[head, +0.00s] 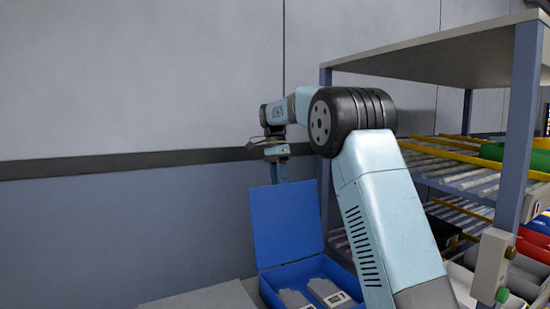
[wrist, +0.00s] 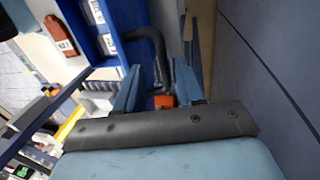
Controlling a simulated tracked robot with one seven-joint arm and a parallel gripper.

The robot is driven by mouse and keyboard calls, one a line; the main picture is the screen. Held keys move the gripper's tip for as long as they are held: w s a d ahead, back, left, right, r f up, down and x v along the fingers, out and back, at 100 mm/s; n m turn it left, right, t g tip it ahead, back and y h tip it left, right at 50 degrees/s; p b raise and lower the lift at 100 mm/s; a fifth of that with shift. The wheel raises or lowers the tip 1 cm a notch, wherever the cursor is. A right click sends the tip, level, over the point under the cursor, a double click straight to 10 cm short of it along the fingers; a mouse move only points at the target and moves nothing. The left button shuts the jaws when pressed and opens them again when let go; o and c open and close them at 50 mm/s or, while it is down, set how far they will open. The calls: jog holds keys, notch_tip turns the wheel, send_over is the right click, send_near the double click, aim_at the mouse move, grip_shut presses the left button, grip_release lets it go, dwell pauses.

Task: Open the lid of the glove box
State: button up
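The blue glove box (head: 265,289) stands at the lower middle of the head view. Its lid (head: 285,222) stands raised, nearly upright, at the back of the box. Grey items with white labels lie inside. My gripper (head: 279,172) points down at the lid's top edge; its fingertips are hidden behind the lid there. In the wrist view my gripper (wrist: 158,78) has its two blue fingers apart, with a gap between them. A black curved bar (wrist: 150,38) and an orange part (wrist: 164,101) show around that gap. I cannot tell whether a finger touches the lid.
A shelf rack (head: 523,120) with roller levels and coloured bins stands at the right, close to my arm. A grey wall (head: 130,80) with a dark rail runs behind the box. A pale surface (head: 205,297) left of the box looks clear.

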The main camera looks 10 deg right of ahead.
notch_tip(320, 180, up, 11)
jog(key=w, duration=0.2)
jog(key=shift+a, duration=0.35)
jog(key=shift+f, duration=0.1)
